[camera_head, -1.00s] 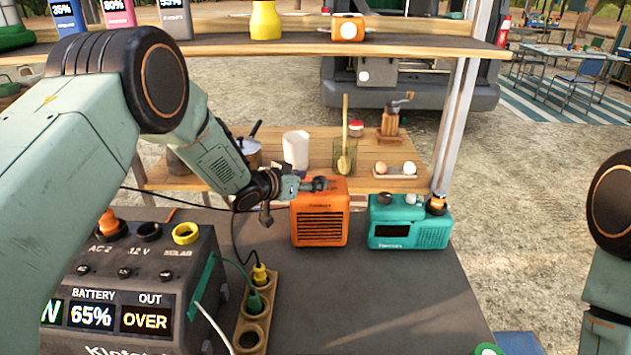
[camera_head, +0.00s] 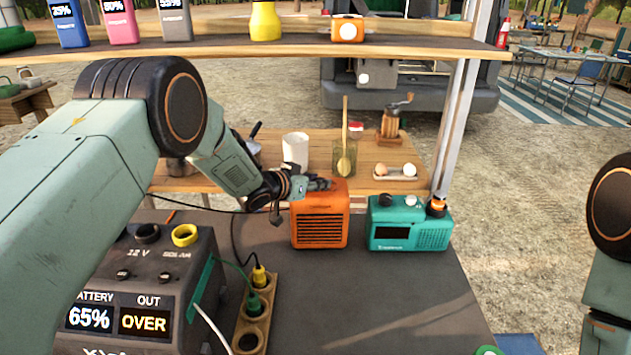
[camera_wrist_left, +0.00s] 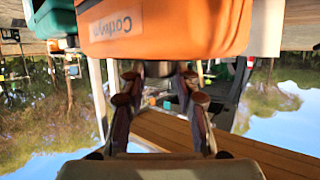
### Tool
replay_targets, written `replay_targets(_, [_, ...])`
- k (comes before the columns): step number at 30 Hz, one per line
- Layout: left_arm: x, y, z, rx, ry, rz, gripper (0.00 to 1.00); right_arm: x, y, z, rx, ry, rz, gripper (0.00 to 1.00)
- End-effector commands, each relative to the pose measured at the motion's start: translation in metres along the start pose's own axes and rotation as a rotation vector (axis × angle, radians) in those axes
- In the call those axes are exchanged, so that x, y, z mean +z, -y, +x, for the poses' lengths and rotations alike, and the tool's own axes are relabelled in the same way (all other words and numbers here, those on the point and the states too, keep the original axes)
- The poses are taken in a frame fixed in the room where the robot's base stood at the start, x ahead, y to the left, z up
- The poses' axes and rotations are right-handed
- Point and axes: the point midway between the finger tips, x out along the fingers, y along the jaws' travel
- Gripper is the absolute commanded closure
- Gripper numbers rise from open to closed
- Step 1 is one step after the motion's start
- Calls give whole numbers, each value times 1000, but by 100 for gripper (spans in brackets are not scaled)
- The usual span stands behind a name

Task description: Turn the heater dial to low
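The orange heater (camera_head: 320,222) stands upright on the dark worktop, its slatted grille facing me. My left gripper (camera_head: 320,184) is at the top of the heater, in front of or over its dial, which it hides in the head view. In the left wrist view the heater (camera_wrist_left: 165,28) appears upside down at the top. Its dark dial (camera_wrist_left: 158,69) shows between the spread fingers of my left gripper (camera_wrist_left: 160,85). A gap seems to remain on each side of the dial; contact is not clear. My right gripper is out of view.
A teal radio (camera_head: 410,228) stands close to the heater's right. A power station (camera_head: 150,275) and a socket strip (camera_head: 254,318) with plugged cables lie to the left. A wooden shelf (camera_head: 400,40) runs above. The worktop in front of the heater is clear.

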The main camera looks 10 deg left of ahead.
Motion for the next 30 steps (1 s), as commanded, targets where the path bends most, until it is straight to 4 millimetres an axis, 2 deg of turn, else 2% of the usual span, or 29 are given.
replay_targets(1, [0, 0, 0, 0, 0, 0, 78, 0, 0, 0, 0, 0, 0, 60])
replay_targets(9, [0, 0, 0, 0, 0, 0, 100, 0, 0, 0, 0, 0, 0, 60])
replay_targets(16, [-1, -2, 1, -29, -3, -12, 100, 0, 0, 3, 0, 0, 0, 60])
replay_targets(30, [-2, -4, 2, -205, -7, -84, 100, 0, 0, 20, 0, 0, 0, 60])
